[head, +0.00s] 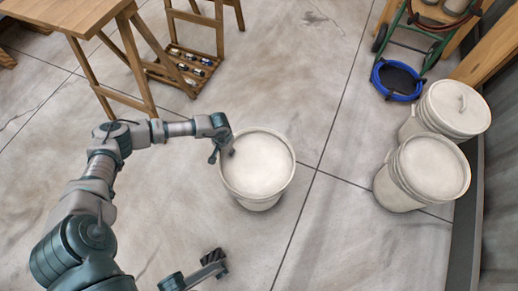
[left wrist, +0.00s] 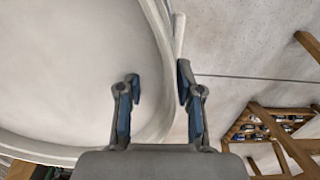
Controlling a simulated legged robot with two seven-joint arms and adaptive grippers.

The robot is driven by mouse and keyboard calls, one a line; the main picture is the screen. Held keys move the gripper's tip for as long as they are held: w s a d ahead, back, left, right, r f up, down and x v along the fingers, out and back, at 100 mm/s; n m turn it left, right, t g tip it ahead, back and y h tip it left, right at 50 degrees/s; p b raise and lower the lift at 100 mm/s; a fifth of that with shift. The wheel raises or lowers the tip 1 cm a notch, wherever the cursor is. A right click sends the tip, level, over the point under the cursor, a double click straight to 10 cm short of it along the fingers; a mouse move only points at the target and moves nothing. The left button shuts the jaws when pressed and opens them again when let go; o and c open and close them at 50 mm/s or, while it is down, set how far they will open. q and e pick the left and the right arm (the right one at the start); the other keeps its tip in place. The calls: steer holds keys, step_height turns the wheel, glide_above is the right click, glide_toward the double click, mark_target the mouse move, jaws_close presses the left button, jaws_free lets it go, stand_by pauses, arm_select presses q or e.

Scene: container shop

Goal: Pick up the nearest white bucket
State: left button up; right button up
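The nearest white bucket (head: 257,165) stands upright on the floor in the middle of the head view. My left gripper (head: 223,150) is at its left rim. In the left wrist view, the bucket's pale round top (left wrist: 65,75) fills the left side. My left gripper's two fingers (left wrist: 156,82) are apart, one on each side of the curved rim, with a gap between them. Whether either finger touches the bucket I cannot tell. My right gripper (head: 212,266) shows at the bottom of the head view, away from the bucket; its fingers are too unclear to judge.
Two more white buckets (head: 432,168) (head: 457,109) stand at the right by the wall. A blue-rimmed round item (head: 397,81) lies near a green hand truck (head: 432,42). A wooden table (head: 70,14) and low rack (head: 187,68) are at upper left. Floor right of the bucket is clear.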

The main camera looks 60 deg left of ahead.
arm_select(q)
steer(key=shift+f, duration=0.15)
steer(key=shift+f, duration=0.15)
stand_by(0.5)
jaws_close()
